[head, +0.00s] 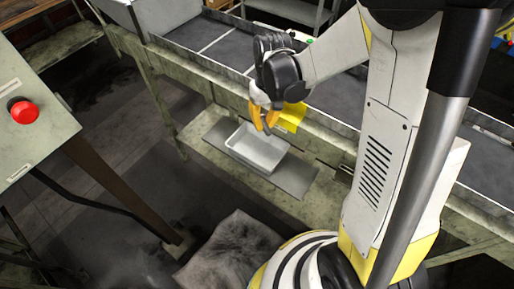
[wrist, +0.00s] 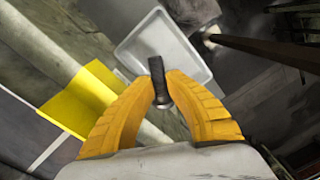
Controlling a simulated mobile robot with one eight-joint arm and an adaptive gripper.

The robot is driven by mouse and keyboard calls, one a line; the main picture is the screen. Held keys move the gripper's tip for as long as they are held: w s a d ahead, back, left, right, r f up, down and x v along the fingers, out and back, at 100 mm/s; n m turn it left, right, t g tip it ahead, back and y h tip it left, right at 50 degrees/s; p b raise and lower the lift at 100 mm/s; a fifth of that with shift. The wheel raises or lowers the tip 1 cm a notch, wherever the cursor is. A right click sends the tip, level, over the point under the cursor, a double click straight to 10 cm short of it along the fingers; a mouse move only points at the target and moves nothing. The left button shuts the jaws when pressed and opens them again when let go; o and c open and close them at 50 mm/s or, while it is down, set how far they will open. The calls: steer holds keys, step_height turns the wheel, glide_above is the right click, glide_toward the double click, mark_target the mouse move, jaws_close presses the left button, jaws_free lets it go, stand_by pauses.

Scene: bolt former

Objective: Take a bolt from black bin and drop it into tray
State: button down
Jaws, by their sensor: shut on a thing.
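My gripper (head: 264,118) has yellow fingers and hangs above the tray in the head view. In the wrist view my gripper (wrist: 162,98) is shut on a dark bolt (wrist: 157,72), which sticks out past the fingertips. The bolt is too small to make out in the head view. The light grey tray (head: 257,160) lies on a low shelf, below and close to the gripper. The tray (wrist: 187,33) also shows in the wrist view, beyond the bolt and empty where visible. I cannot identify a black bin in either view.
A yellow piece (head: 291,117) sits at the edge of the long metal bench (head: 240,90), right beside the gripper. The shelf (head: 206,133) has bare room left of the tray. A panel with a red button (head: 23,110) stands at left. A dark cloth-like heap (head: 230,255) lies on the floor.

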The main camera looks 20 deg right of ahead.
step_height(320, 180, down, 4)
steer(key=shift+w+b, duration=0.1)
steer(key=shift+b, duration=1.05)
steer(key=c, duration=1.4)
jaws_free()
steer(key=shift+r, duration=0.1)
steer(key=r, duration=1.2)
steer(key=shift+d, duration=0.3)
